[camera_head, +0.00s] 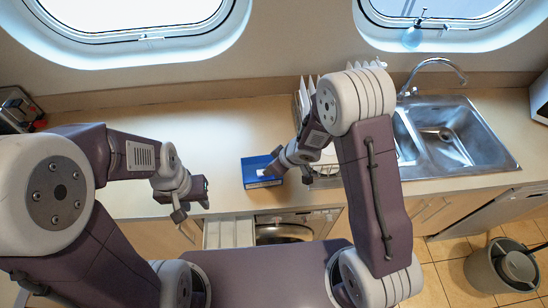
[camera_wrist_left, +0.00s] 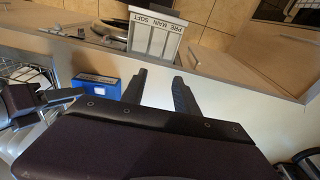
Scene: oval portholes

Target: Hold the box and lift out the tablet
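A blue box (camera_head: 253,180) lies on the counter near its front edge; it also shows in the left wrist view (camera_wrist_left: 92,91). A small white patch shows at its right side near my right gripper; I cannot tell whether this is the tablet. My right gripper (camera_head: 272,171) is at the right side of the box, and its fingertips are too small to tell open from shut. It shows beside the box in the left wrist view. My left gripper (camera_head: 182,213) is left of the box near the counter's front edge. In its wrist view its two fingers are apart with nothing between them.
A white compartment drawer (camera_head: 228,234) marked PRE MAIN SOFT sticks out from the washing machine (camera_head: 285,230) below the counter. A dish rack with plates (camera_head: 305,97) and a steel sink (camera_head: 450,135) stand at right. The counter left of the box is clear.

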